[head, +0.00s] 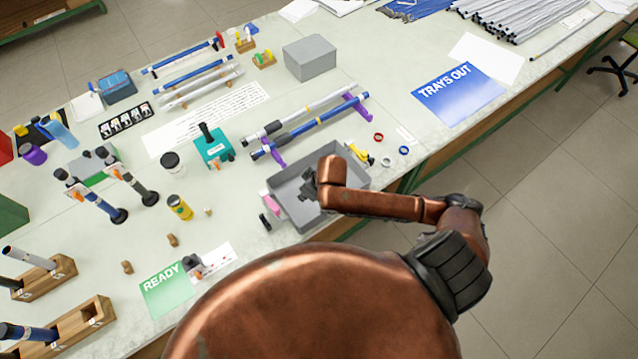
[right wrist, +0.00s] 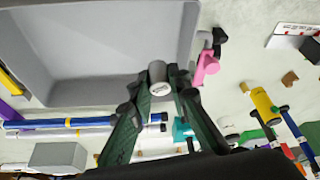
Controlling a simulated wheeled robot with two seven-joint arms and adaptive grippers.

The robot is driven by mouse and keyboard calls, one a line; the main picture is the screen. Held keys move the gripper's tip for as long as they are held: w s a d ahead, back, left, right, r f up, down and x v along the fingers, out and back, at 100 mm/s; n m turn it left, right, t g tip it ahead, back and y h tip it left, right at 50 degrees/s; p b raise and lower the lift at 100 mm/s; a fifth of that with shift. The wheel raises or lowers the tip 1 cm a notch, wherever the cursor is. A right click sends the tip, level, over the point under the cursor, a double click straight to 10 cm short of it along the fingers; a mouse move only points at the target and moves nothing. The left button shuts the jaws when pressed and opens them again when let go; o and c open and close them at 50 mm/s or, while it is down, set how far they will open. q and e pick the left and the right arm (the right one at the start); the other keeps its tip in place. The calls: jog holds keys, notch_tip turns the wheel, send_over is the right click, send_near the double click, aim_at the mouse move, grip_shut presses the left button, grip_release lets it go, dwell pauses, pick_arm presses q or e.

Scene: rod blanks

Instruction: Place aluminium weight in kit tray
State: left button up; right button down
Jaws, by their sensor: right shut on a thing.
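My right gripper (head: 311,187) is over the grey kit tray (head: 284,189) near the table's front edge. In the right wrist view my right gripper (right wrist: 160,92) is shut on a short grey metal cylinder, the aluminium weight (right wrist: 158,77). The weight is held between the fingertips, with one round end facing the camera. In that view the tray (right wrist: 90,50) fills the upper left, and the weight overlaps its lower right corner. I cannot tell how high the weight is above the tray floor. In the head view the weight is hidden by the gripper. My left gripper is not in view.
A pink piece (head: 273,205) and a dark piece (head: 265,222) lie by the tray's left side. Rods on purple holders (head: 277,157) stand behind it. Small rings (head: 378,137) and a yellow piece (head: 360,154) lie to its right. A TRAYS OUT mat (head: 458,93) lies farther right.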

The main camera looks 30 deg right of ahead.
jog(key=shift+n, duration=0.6)
jog(key=w+d+f+p, duration=0.1)
jog(key=w+d+f, duration=0.1)
jog(key=d+f, duration=0.1)
jog(key=w+d+f+p, duration=0.1)
jog(key=w+d+f, duration=0.1)
jog(key=d+f, duration=0.1)
jog(key=w+d+f+p, duration=0.1)
jog(key=w+d+f, duration=0.1)
jog(key=f, duration=0.2)
jog(key=shift+w+d+f+p, duration=0.25)
jog(key=shift+d+f+p, duration=0.05)
jog(key=shift+d, duration=0.1)
jog(key=shift+w+d+f, duration=0.2)
jog(key=shift+w+f, duration=0.1)
jog(key=shift+f, duration=0.15)
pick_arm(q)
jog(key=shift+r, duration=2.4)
pick_arm(e)
jog(key=shift+w+d+f, duration=0.1)
jog(key=shift+f, duration=0.8)
jog(key=shift+w+d+f, duration=0.1)
jog(key=shift+f, duration=0.75)
jog(key=shift+f, duration=0.15)
jog(key=c, duration=1.8)
grip_release()
